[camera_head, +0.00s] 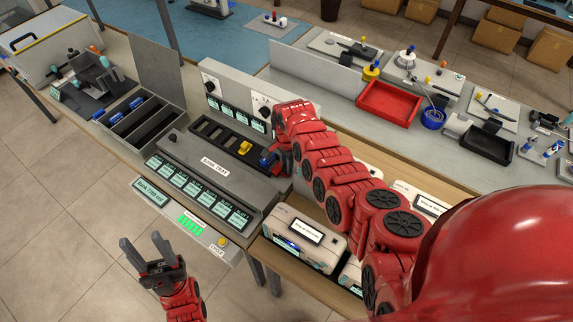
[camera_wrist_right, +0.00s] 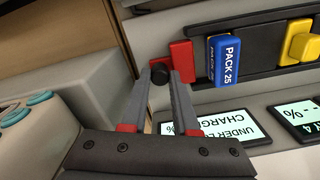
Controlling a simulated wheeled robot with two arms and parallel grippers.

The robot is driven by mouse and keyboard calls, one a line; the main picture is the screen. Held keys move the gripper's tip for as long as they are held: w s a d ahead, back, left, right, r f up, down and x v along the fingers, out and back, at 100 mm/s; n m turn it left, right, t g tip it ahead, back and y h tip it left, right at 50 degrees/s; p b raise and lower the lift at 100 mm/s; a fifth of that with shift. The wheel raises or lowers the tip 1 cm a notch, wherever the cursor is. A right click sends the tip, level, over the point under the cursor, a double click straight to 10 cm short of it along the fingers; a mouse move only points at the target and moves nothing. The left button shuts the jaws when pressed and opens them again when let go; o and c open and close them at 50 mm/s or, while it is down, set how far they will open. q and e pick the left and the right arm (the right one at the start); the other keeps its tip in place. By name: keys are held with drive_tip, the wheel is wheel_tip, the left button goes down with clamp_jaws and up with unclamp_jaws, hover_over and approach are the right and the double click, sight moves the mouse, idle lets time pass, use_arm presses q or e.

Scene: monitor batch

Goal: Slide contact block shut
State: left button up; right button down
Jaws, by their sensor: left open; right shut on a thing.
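The red contact block (camera_wrist_right: 181,62) with its black knob (camera_wrist_right: 158,73) shows in the right wrist view, at the left end of a dark slot rail. My right gripper (camera_wrist_right: 160,71) is shut on the knob. A blue pack marked PACK 25 (camera_wrist_right: 224,60) stands right of the block, with a narrow dark gap between them. In the head view the blue pack (camera_head: 268,159) sits at the right end of the charging rack (camera_head: 205,129); my red right arm hides the right gripper and most of the block. My left gripper (camera_head: 140,241) is open and empty above the floor.
A yellow pack (camera_head: 244,147) stands left of the blue one; it also shows in the wrist view (camera_wrist_right: 300,43). A row of small displays (camera_head: 199,190) lies in front of the rack. A white device (camera_head: 303,237) stands at right. A red tray (camera_head: 389,103) lies behind.

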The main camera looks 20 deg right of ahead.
drive_tip(key=w+b, duration=0.1)
drive_tip(key=b, duration=0.2)
drive_tip(key=shift+w+a+f+b, duration=0.1)
drive_tip(key=shift+a+f+b, duration=0.25)
drive_tip(key=shift+a+f, duration=0.05)
drive_tip(key=shift+w+a+r+b, duration=0.1)
drive_tip(key=shift+w+a+b, duration=0.1)
drive_tip(key=shift+b, duration=0.15)
drive_tip(key=shift+r, duration=0.25)
drive_tip(key=c, duration=0.7)
unclamp_jaws()
drive_tip(key=shift+o, duration=0.2)
drive_tip(key=shift+r, duration=0.1)
